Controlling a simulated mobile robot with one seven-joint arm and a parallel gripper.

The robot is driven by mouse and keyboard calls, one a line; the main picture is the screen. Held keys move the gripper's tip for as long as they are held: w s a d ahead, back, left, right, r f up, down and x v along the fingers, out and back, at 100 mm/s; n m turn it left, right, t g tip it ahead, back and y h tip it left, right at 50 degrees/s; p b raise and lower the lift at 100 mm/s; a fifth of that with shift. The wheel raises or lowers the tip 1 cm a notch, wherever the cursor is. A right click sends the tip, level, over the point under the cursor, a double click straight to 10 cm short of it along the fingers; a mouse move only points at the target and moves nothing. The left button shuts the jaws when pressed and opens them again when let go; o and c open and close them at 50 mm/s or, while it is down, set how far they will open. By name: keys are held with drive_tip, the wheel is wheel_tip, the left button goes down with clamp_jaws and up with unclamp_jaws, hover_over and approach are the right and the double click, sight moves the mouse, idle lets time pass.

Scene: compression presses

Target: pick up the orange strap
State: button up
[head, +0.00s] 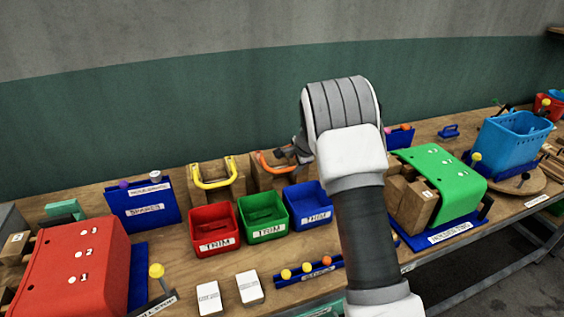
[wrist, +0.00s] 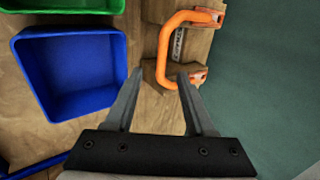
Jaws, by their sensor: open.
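The orange strap (head: 273,168) is a U-shaped band fixed by its ends to a wooden block at the back of the bench. In the wrist view the orange strap (wrist: 164,52) lies just beyond the fingertips, its bend to the left and its two ends at the right. My gripper (wrist: 160,75) is open with nothing between its fingers. The right fingertip overlaps the strap's lower leg in the picture; I cannot tell if they touch. In the head view my gripper (head: 291,155) is at the strap's right end, partly hidden by my arm.
A yellow strap (head: 214,182) sits on a similar block to the left. Red (head: 213,243), green (head: 263,231) and blue (head: 308,219) bins stand in front. The blue bin (wrist: 68,100) is close left of my fingers. A green press (head: 440,172) stands right; the wall is behind.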

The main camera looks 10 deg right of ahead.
sight(288, 169)
drive_tip(key=shift+p+x, duration=0.6)
drive_tip(key=shift+x, duration=2.1)
drive_tip(key=shift+w+a+r, duration=0.1)
drive_tip(key=shift+w, duration=0.05)
clamp_jaws()
